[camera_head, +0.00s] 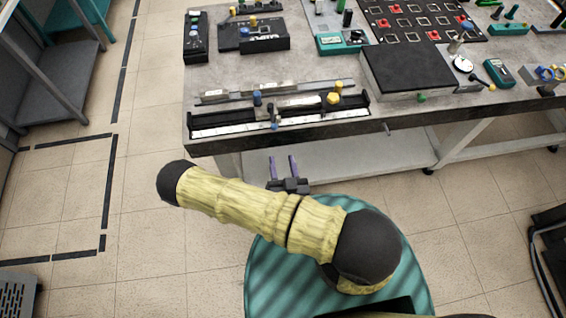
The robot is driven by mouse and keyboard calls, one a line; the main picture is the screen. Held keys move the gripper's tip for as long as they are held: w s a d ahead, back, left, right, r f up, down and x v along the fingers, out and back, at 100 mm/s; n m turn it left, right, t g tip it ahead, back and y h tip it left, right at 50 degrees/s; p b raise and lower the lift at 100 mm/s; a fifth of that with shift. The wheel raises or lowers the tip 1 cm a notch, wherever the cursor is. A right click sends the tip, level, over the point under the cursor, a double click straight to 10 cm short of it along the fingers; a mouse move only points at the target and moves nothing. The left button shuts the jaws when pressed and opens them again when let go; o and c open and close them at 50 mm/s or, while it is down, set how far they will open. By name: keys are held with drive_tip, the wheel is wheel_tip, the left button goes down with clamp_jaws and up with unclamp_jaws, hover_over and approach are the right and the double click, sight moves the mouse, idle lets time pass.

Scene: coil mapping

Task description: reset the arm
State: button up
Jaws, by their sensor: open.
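My arm, yellow with black joints, reaches up and left from my round striped base at the bottom middle. My gripper (283,164) shows just past the arm, in front of the table's near edge. Its two purple fingers are apart and point away toward the table, with nothing between them. The fingers appear over the table's lower shelf. Part of the wrist is hidden behind the arm link.
A grey worktable (300,134) spans the top. On it are a linear rail device (225,129), a black-topped box (408,70), a black panel with red pieces (425,20) and several small instruments. A grey shelf (62,72) stands at left.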

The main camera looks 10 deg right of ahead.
drive_tip(key=shift+s, duration=0.25)
idle(0.4)
drive_tip(key=w+r+m+g+h, duration=0.25)
drive_tip(key=w+m+g, duration=0.25)
drive_tip(key=w+g, duration=0.5)
drive_tip(key=s+d+r+n+g+y, duration=0.1)
drive_tip(key=s+d+r+n+g, duration=0.1)
drive_tip(key=r, duration=0.7)
drive_tip(key=s+d+r+n+g+y, duration=0.1)
drive_tip(key=s+d+r+n+g, duration=0.2)
drive_tip(key=s+d+r+n, duration=0.2)
drive_tip(key=s+d+r, duration=0.1)
drive_tip(key=s+r, duration=0.2)
drive_tip(key=r, duration=0.1)
drive_tip(key=shift+d+r, duration=0.2)
drive_tip(key=shift+r, duration=0.1)
